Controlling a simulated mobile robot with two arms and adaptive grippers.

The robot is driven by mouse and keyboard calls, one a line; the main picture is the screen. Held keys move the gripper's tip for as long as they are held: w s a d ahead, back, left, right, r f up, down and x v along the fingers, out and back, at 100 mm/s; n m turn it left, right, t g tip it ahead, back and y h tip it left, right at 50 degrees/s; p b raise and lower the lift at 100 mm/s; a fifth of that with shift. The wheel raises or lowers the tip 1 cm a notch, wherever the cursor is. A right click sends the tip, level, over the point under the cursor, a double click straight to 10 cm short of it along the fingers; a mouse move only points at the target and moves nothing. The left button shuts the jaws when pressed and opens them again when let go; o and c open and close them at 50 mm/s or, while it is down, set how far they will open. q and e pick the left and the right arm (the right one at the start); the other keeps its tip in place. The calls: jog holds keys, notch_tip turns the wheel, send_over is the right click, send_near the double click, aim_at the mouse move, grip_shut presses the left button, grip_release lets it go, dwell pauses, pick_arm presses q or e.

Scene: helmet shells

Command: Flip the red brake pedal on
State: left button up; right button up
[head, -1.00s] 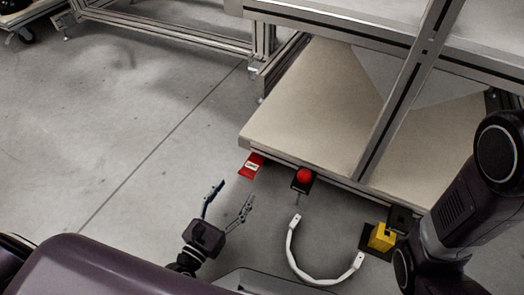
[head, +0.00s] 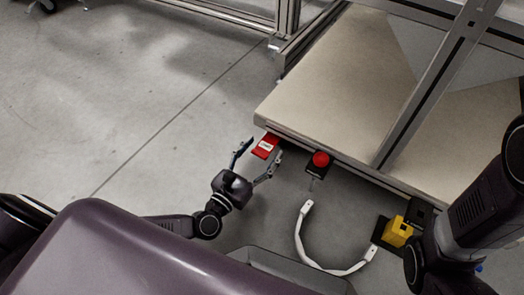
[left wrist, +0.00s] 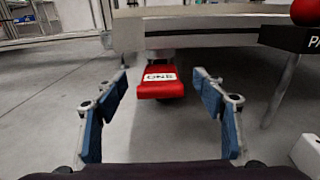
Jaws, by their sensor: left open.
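The red brake pedal (head: 266,146) with a white label sits under the near edge of the workbench's lower shelf. It also shows in the left wrist view (left wrist: 160,85), straight ahead between the fingers and a little beyond their tips. My left gripper (head: 254,158) is open, with one finger to each side of the pedal in the head view. In the left wrist view its blue-padded fingers (left wrist: 166,90) are apart with nothing between them. My right gripper is not seen; only my right arm shows at the right of the head view.
The workbench shelf (head: 345,85) lies just beyond the pedal. To the right are a red button (head: 320,159) on a black box, a white curved handle (head: 303,235) and a yellow block (head: 397,232). The floor (head: 130,110) at left is clear.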

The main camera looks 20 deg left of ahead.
pick_arm(q)
grip_shut()
jog(key=shift+a+f+t, duration=0.1)
jog(key=shift+f+t, duration=0.15)
jog(key=shift+t, duration=0.15)
jog(key=shift+f+t, duration=0.15)
jog(key=shift+t, duration=0.15)
dwell(0.4)
